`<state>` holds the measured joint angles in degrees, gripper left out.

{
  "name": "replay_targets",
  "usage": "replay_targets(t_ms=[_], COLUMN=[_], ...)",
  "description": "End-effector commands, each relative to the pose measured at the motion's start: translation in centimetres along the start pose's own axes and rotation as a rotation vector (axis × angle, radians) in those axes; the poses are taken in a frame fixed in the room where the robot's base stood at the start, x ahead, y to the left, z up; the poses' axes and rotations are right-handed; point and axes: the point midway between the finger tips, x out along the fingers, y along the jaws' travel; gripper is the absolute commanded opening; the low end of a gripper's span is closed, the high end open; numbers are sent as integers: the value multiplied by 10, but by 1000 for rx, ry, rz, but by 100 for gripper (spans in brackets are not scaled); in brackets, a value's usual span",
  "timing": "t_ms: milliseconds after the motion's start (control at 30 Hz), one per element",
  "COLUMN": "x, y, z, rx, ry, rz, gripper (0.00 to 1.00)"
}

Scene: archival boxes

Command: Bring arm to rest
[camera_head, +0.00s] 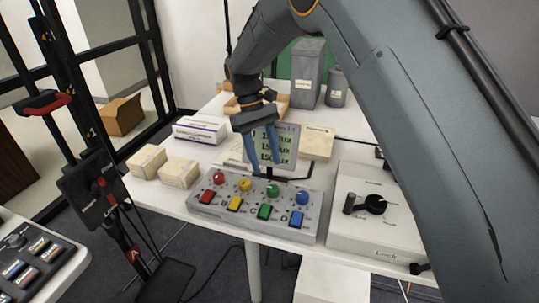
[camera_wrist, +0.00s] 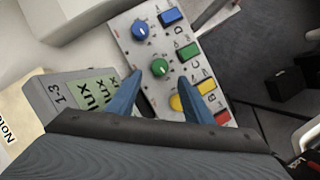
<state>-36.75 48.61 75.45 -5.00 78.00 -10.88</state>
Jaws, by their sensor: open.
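My gripper (camera_head: 264,167) has two blue fingers pointing down, spread apart with nothing between them. In the head view it hangs in front of the small display (camera_head: 286,139), above the back edge of the control panel (camera_head: 313,232). In the wrist view my gripper (camera_wrist: 157,82) is over the same panel (camera_wrist: 128,40), its fingertips near the green knob (camera_wrist: 160,67) and the yellow knob (camera_wrist: 177,102). I cannot tell whether a finger touches anything. My arm reaches across the right half of the head view and is bent over the table.
White table (camera_head: 154,196) carries cream boxes (camera_head: 179,172), a purple-striped box (camera_head: 200,130), a grey canister (camera_head: 308,75) and a lever box (camera_head: 363,235) right of the panel. A black stand with a red handle (camera_head: 40,104) is at left. A cardboard box (camera_head: 121,115) is behind.

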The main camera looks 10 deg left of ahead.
Motion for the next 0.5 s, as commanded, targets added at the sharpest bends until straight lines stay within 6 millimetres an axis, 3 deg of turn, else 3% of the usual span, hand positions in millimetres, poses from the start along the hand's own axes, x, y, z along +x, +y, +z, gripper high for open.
replay_targets(t_ms=[167, 267, 367, 500], x=[0, 1, 6, 22], y=[5, 22, 49, 84], z=[4, 21, 55, 117], rx=[11, 53, 129, 270], ry=[6, 29, 70, 145], rz=[-3, -17, -41, -76], gripper=[46, 46, 46, 46])
